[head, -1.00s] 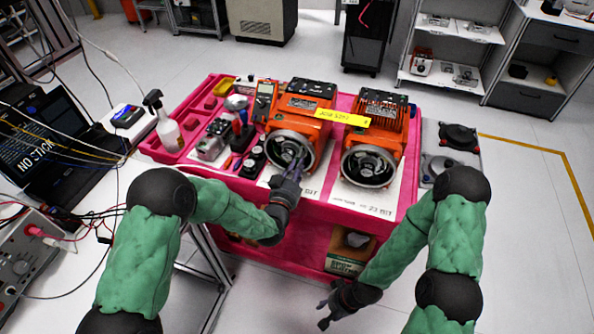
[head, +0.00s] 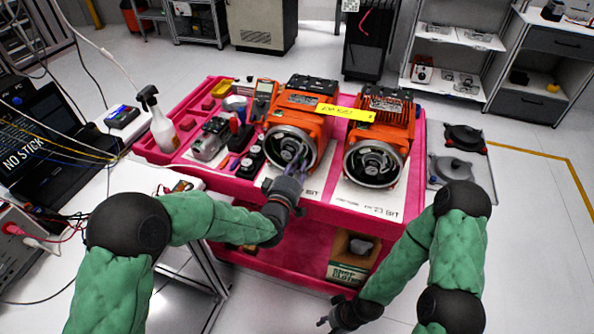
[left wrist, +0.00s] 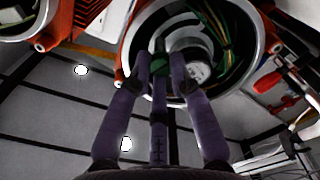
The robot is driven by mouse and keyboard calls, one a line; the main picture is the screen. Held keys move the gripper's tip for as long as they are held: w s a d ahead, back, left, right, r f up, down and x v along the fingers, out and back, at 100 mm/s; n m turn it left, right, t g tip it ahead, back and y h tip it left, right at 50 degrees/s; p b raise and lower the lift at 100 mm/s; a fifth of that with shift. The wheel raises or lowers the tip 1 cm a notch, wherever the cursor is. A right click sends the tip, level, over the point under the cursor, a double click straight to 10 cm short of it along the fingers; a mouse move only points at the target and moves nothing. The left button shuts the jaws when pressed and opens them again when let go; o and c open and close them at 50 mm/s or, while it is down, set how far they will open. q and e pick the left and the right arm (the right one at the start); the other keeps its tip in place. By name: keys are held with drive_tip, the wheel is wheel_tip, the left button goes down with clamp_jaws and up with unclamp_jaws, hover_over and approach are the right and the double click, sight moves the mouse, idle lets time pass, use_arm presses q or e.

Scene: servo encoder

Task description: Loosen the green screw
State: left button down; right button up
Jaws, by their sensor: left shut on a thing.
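Two orange motors stand side by side on the pink cart; the left one (head: 310,128) has an open round housing facing me, and the right one (head: 385,135) looks alike. My left gripper (head: 298,158) reaches into the front opening of the left motor. In the left wrist view its fingers (left wrist: 160,66) are closed around the small green screw (left wrist: 159,63) at the housing's mouth. The screw is hidden by the fingers in the head view. My right gripper (head: 332,318) hangs low in front of the cart, away from the motors; its fingers are too small to read.
The pink cart (head: 300,215) also carries tools, a multimeter (head: 263,97) and a yellow label (head: 345,112) across the motors. A spray bottle (head: 160,122) stands at the left. A laptop (head: 40,150) is further left. Wires (left wrist: 216,28) show inside the housing.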

use_arm(q)
drive_tip(key=shift+s+d+f+n+b, duration=0.1)
drive_tip(key=shift+f+n+b, duration=0.2)
drive_tip(key=shift+n+b, duration=0.6)
drive_tip(key=shift+n, duration=0.3)
drive_tip(key=c, duration=1.1)
unclamp_jaws()
drive_tip(key=shift+r, duration=0.15)
drive_tip(key=shift+s, duration=0.4)
drive_tip(key=v, duration=1.1)
drive_tip(key=shift+r, duration=0.1)
